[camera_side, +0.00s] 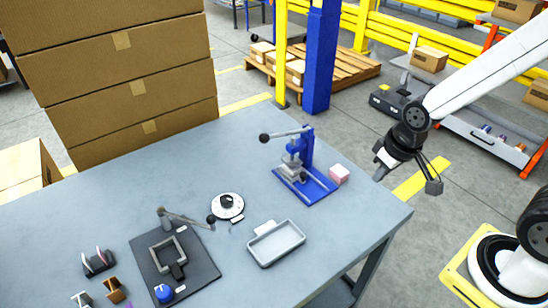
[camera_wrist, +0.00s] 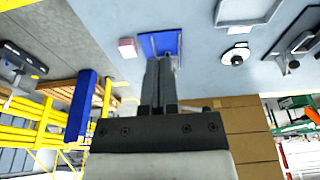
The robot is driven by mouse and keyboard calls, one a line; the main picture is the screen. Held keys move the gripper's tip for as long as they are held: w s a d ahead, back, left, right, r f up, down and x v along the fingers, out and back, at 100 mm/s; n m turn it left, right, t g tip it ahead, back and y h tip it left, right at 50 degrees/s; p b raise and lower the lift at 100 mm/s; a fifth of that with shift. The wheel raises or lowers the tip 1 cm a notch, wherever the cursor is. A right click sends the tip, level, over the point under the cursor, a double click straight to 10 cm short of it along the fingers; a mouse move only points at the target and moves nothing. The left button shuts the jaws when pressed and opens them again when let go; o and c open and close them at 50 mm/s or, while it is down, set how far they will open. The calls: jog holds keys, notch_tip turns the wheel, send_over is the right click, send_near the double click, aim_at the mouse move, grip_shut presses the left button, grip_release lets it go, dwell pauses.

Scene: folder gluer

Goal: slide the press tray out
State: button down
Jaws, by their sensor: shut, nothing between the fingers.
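A blue lever press (camera_side: 308,150) stands on a blue base plate near the table's right edge. Its lever with a dark knob points left. A small grey tray-like part (camera_side: 292,172) sits low in the press; I cannot tell how far it is in. In the wrist view the blue base plate (camera_wrist: 172,42) shows at the top, partly hidden behind my fingers. My gripper (camera_side: 379,158) is right of the press, past the table edge, above the floor and touching nothing. Its fingers also show in the wrist view (camera_wrist: 159,68), shut together and empty.
A pink block (camera_side: 339,174) sits right beside the press. A shallow grey tray (camera_side: 276,243), a white dial (camera_side: 227,206) and a dark plate with a lever tool (camera_side: 172,262) lie nearby. Cardboard boxes (camera_side: 120,85) stand behind the table, and a blue post (camera_side: 321,60) behind the press.

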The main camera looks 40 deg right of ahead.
jog(key=c, duration=0.7)
grip_release()
jog(key=shift+w, duration=0.1)
jog(key=shift+o, duration=1.3)
jog(key=shift+w, duration=0.25)
jog(key=t, duration=0.2)
send_near(304, 175)
jog(key=shift+w+d+f, duration=0.1)
jog(key=shift+w+f, duration=0.2)
jog(key=shift+f, duration=0.15)
jog(key=shift+f, duration=0.1)
jog(key=shift+x, duration=3.8)
